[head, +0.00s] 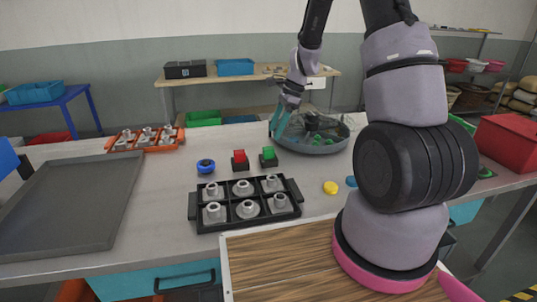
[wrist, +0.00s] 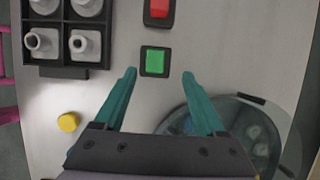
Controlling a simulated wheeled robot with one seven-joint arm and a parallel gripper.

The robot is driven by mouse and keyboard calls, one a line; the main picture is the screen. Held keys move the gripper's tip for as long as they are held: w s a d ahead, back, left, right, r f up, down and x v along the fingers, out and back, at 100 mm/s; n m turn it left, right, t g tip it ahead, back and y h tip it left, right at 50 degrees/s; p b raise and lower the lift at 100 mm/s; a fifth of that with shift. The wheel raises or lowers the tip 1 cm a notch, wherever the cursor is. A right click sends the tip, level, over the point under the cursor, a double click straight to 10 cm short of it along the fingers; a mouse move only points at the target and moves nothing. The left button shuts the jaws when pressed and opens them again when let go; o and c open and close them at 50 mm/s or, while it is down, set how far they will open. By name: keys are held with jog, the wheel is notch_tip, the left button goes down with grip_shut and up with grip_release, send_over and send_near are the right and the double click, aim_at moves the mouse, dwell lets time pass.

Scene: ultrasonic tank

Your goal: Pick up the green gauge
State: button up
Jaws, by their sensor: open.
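The green piece in a square black base (head: 268,157), the likely green gauge, stands on the grey bench just behind the black rack. In the wrist view the green piece (wrist: 155,61) shows from above, just past the fingertips and between their lines. My gripper (head: 279,131) is open and empty, its teal fingers pointing down above the bench. In the wrist view my gripper (wrist: 160,73) has its two fingers spread wide. I cannot tell its exact height above the green piece.
A red piece in a black base (head: 240,160) stands beside the green one. The round tank (head: 318,148) holding green parts is to the right. The black rack (head: 246,203) with several grey fittings is in front. A blue knob (head: 206,166) and yellow disc (head: 330,187) lie nearby.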

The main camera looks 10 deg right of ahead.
aim_at(269, 148)
jog(key=x, duration=0.6)
jog(key=shift+s+f, duration=0.4)
jog(key=shift+f, duration=0.1)
grip_shut()
